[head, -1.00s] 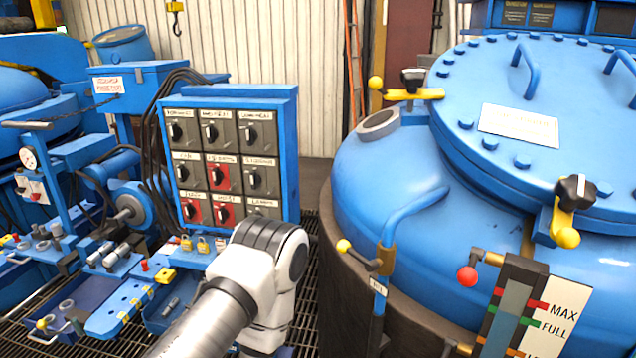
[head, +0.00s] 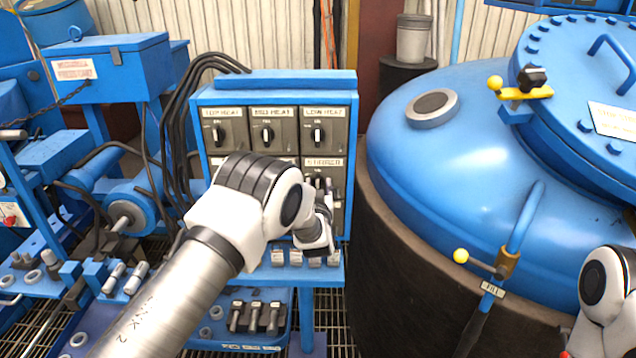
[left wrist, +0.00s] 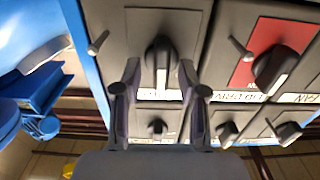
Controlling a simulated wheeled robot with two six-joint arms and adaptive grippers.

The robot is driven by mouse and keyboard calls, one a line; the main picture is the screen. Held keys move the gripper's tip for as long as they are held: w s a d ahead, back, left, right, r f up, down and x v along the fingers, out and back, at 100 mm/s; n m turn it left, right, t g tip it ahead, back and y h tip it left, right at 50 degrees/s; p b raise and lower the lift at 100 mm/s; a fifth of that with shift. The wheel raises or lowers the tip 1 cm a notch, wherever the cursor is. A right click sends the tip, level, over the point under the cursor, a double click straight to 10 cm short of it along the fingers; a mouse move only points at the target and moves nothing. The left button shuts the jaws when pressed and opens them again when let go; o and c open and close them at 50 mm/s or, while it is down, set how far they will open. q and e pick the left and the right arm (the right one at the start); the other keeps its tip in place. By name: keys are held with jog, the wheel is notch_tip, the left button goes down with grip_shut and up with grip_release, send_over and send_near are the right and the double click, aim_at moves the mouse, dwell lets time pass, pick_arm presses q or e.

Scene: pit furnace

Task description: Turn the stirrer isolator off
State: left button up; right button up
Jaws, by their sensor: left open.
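The isolator panel (head: 272,88) is a blue box with rows of rotary switches. The stirrer isolator's label (head: 323,162) shows in its right column, middle row; my left gripper (head: 322,188) hides most of that switch in the head view. In the left wrist view, which looks upside down, my left gripper (left wrist: 160,72) is open. Its fingers stand either side of the dark stirrer knob (left wrist: 160,52), whose grip and white mark run upright. I cannot tell whether the fingers touch it. My right gripper is out of view; only part of that arm shows.
A red-plated switch (left wrist: 270,72) sits beside the stirrer isolator. The low heat switch (head: 317,134) is just above it. The blue furnace vessel (head: 450,160) stands close on the right.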

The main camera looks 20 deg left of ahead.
pick_arm(q)
jog(key=shift+w, duration=0.25)
jog(key=shift+a, duration=0.2)
grip_shut()
